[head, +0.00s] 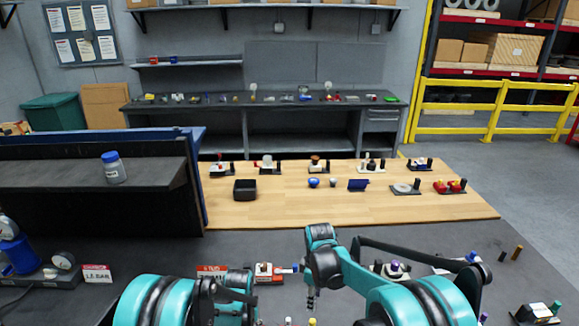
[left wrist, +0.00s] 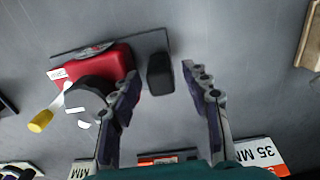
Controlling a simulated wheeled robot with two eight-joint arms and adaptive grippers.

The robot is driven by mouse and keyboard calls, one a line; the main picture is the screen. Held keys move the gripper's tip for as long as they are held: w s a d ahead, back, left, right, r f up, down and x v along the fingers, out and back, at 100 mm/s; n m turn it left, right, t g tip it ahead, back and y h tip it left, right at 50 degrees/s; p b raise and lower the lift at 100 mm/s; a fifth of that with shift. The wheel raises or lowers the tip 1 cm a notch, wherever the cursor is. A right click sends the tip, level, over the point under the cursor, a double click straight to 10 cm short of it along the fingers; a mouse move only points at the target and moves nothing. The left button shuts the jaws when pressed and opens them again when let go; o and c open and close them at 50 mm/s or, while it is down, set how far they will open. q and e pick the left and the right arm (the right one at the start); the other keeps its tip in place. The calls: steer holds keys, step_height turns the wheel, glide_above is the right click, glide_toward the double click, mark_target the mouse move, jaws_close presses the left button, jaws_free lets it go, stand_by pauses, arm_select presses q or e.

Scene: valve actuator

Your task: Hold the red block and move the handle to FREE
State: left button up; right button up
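In the left wrist view a red block (left wrist: 103,68) sits on a grey plate, with a dark round hub (left wrist: 88,100) in front of it. A handle with a yellow tip (left wrist: 40,122) points to the lower left. A black post (left wrist: 160,73) stands beside the red block. My left gripper (left wrist: 161,70) is open, its fingers apart on either side of the post in the picture; the left finger covers part of the hub. I cannot tell any contact. In the head view my right gripper (head: 311,298) points down over the dark table; its finger gap is unclear. Any FREE marking is unreadable.
A red-and-white fixture with a blue end (head: 268,272) lies between my arms. A red sign (head: 212,269) and a purple-topped fixture (head: 396,269) are near. A wooden table (head: 300,200) holds several small devices. A dark shelf (head: 90,175) with a jar (head: 113,168) rises at left.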

arm_select(q)
step_height(320, 180, up, 11)
steer(key=s+a+r+t+b, duration=0.3)
steer(key=s+a+b, duration=0.1)
steer(key=s+b, duration=0.4)
arm_select(e)
steer(key=s+d+r+m+t, duration=0.35)
steer(key=s+m, duration=0.25)
steer(key=s, duration=0.4)
arm_select(q)
steer(key=s+a+f+t+b, duration=0.3)
steer(key=s+b, duration=0.4)
steer(key=s, duration=0.3)
step_height(320, 180, down, 3)
steer(key=shift+s+r+t, duration=0.15)
steer(key=shift+s+t, duration=0.1)
steer(key=shift+t, duration=0.35)
arm_select(e)
steer(key=s+d+f+m+t, duration=0.2)
steer(key=s+f+m, duration=0.1)
steer(key=s, duration=0.3)
steer(key=s+d+f+m+t, duration=0.1)
steer(key=s+d+f+m, duration=0.1)
steer(key=s, duration=0.4)
steer(key=shift+s+d+f+m+t, duration=0.2)
steer(key=shift+s+f+m+t, duration=0.15)
steer(key=shift+f+m, duration=0.65)
steer(key=shift+c, duration=0.3)
